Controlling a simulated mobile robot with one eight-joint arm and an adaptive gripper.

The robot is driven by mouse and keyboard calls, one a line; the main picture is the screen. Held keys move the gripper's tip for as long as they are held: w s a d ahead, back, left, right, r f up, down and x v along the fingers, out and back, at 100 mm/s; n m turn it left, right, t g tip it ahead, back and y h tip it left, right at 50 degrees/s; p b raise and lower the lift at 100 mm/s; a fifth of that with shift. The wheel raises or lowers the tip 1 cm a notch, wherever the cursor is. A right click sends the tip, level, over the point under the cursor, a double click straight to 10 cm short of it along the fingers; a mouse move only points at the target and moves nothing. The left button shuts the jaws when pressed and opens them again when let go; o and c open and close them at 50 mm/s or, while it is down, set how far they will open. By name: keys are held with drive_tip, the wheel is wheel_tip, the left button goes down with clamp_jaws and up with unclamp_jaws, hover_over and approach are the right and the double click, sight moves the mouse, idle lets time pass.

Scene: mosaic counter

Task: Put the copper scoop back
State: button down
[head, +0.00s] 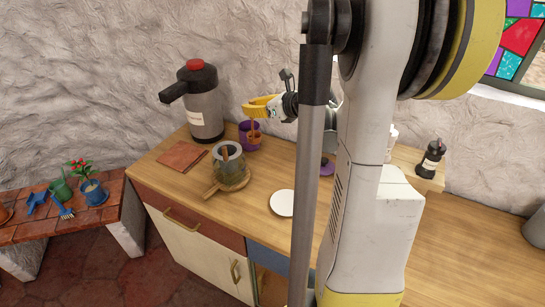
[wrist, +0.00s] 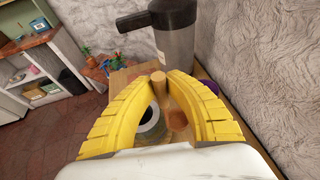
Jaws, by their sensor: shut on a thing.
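My gripper (head: 259,106) is held above the back of the counter, in front of the wall, with its yellow fingers closed. In the wrist view, the yellow fingertips (wrist: 159,80) pinch the wooden end of a handle (wrist: 159,88). This looks like the copper scoop. In the head view, it hangs upright below the fingers, and its copper-brown bowl (head: 255,139) shows low against a purple pot (head: 243,131). In the wrist view, a copper-brown round shape (wrist: 178,121) lies below the fingers. I cannot tell whether the bowl is inside the pot or in front of it.
A grey flask (head: 205,105) with a red top stands left of the pot. A grey mortar (head: 229,162) stands on a round wooden board, near a reddish-brown square board (head: 181,156). A white plate (head: 282,204) lies to the right. A dark grinder (head: 433,157) stands farther right.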

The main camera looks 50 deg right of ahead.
drive_tip(key=s+d+f+m+h+b, duration=0.25)
drive_tip(key=s+d+m+h, duration=0.2)
drive_tip(key=s+d, duration=1.05)
drive_tip(key=w+a+f+b, duration=0.2)
drive_tip(key=w+f+b, duration=0.4)
drive_tip(key=w+f, duration=0.5)
drive_tip(key=shift+w+f+g+h, duration=0.3)
drive_tip(key=shift+w+f+h, duration=0.15)
drive_tip(key=shift+w, duration=0.3)
drive_tip(key=c, duration=1.8)
unclamp_jaws()
drive_tip(key=shift+f, duration=0.15)
drive_tip(key=o, duration=0.3)
drive_tip(key=shift+o, duration=0.2)
